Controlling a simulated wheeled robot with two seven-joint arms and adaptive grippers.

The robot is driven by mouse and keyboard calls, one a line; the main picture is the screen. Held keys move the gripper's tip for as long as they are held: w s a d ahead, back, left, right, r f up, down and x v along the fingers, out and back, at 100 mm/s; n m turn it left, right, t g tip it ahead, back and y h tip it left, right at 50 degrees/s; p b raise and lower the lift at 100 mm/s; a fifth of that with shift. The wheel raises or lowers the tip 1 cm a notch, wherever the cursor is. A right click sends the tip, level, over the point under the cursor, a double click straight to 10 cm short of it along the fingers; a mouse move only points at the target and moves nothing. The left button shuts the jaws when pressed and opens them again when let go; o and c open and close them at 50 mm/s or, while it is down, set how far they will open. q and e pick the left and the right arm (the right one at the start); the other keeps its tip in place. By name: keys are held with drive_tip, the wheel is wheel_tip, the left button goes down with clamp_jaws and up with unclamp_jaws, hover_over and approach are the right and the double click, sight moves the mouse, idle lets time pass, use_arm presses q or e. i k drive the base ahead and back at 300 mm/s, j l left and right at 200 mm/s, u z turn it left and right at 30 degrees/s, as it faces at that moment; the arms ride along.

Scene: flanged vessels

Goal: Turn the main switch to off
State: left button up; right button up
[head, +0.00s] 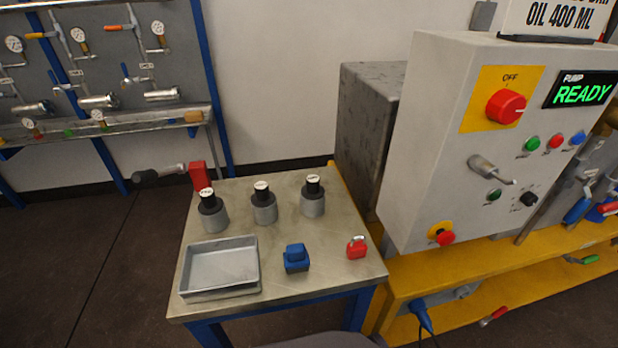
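The main switch (506,106) is a round red knob on a yellow plate (483,112), high on the front of the light grey control cabinet (430,130). The word OFF stands at the top of the plate, above the knob. A pale mark on the knob points to the right, not up at OFF. The pump display (582,91) beside it reads READY in green. Neither of my grippers shows in the head view, and nothing touches the knob.
A small table (335,258) left of the cabinet holds three dark-topped grey cylinders (264,207), an empty metal tray (219,291), a blue block (296,257) and a red padlock (356,248). Buttons, a metal handle (488,168) and an emergency stop (443,237) sit below the switch.

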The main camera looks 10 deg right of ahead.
sight(505, 106)
drive_tip(key=z, duration=1.55)
